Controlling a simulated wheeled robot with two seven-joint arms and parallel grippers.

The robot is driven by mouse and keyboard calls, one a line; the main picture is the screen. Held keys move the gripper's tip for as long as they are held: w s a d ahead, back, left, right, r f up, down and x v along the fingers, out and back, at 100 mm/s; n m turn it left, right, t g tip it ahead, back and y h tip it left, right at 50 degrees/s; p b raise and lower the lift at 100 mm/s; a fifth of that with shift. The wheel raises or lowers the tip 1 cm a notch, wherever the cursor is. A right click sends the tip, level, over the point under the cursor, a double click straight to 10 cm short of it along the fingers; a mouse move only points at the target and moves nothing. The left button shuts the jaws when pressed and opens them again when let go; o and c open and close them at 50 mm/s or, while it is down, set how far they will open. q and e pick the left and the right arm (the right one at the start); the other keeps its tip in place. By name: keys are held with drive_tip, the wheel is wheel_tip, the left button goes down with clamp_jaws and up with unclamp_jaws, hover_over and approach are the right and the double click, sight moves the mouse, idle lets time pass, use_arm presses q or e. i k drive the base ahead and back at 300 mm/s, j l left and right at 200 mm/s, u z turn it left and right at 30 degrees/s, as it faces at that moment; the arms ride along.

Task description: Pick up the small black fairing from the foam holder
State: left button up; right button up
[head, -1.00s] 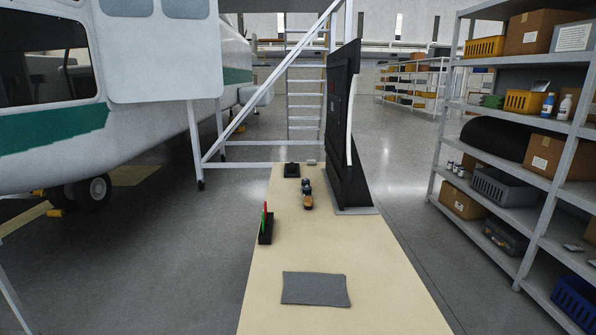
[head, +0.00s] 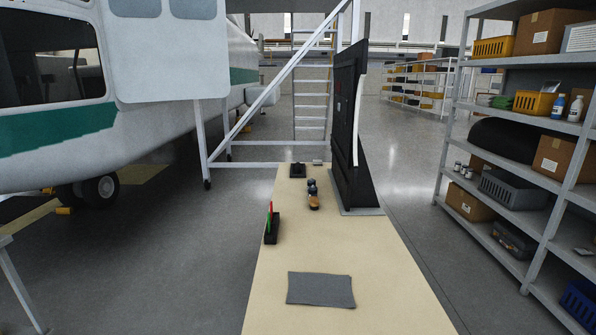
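A small black item (head: 297,170) sits at the far end of the long beige table in the head view. It looks like a dark block with a raised part on top. It is too small to tell the fairing from the foam holder there. A dark holder (head: 271,235) with a red and a green upright piece stands at the table's left edge. Neither of my grippers is in view.
The beige table (head: 350,250) has a grey mat (head: 321,289) at its near end and small dark and orange items (head: 313,195) farther back. A tall black panel (head: 347,130) stands at its right edge.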

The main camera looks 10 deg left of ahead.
sight(297, 168)
drive_tip(key=i+j+u, duration=0.25)
drive_tip(key=j, duration=0.2)
drive_tip(key=i+j+u, duration=0.25)
drive_tip(key=j, duration=0.2)
drive_tip(key=i+j+u, duration=0.15)
drive_tip(key=j+u, duration=0.15)
drive_tip(key=i+j+z, duration=0.15)
drive_tip(key=i+j, duration=0.3)
drive_tip(key=i, duration=0.25)
drive_tip(key=i+j+z, duration=0.15)
drive_tip(key=i+j, duration=0.4)
drive_tip(key=i, duration=0.15)
drive_tip(key=i+z, duration=0.25)
drive_tip(key=i, duration=0.2)
drive_tip(key=i+z, duration=0.25)
drive_tip(key=i, duration=0.15)
drive_tip(key=i+j+z, duration=0.3)
drive_tip(key=i, duration=0.15)
drive_tip(key=i+j+z, duration=0.1)
drive_tip(key=i+z, duration=0.15)
drive_tip(key=i, duration=0.15)
